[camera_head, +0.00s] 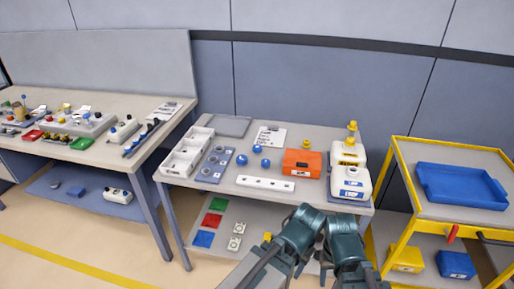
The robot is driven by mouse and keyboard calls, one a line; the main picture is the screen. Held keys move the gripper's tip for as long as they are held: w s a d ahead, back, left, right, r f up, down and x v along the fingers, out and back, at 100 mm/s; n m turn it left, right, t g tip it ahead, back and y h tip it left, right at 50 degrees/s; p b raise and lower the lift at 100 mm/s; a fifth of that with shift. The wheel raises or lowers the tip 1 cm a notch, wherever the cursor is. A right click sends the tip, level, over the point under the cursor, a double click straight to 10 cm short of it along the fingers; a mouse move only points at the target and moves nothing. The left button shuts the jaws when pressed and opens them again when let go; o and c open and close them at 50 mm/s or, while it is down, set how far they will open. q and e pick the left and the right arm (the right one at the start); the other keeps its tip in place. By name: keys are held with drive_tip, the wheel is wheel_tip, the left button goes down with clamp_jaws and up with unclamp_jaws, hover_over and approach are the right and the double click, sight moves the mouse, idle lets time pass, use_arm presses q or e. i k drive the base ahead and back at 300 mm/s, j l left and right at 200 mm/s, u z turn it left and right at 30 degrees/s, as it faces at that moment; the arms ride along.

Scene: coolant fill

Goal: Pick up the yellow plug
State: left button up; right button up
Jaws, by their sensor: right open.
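A small yellow plug-like piece (306,143) stands on top of the orange box (302,164) on the middle table. Other small yellow pieces sit on top of the white containers, one yellow top (351,126) at the back right; I cannot tell for sure which is the plug. My right gripper (340,222) is at the table's front edge, in front of and below the white containers, apart from the yellow pieces. It is open and looks empty. My left arm comes up beside it, and its fingers cannot be made out.
A white container (350,182) with a blue label stands at the table's right. A white strip (265,184), blue round parts and a white compartment tray (187,152) lie leftward. A yellow-framed cart with a blue tray (460,186) stands right. A cluttered bench is at the left.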

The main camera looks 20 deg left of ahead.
sight(350, 142)
drive_tip(key=i+j+z, duration=0.15)
drive_tip(key=i, duration=0.25)
drive_tip(key=i+j+z, duration=0.15)
drive_tip(key=i, duration=0.25)
drive_tip(key=i+l+u, duration=0.2)
drive_tip(key=k+l, duration=0.05)
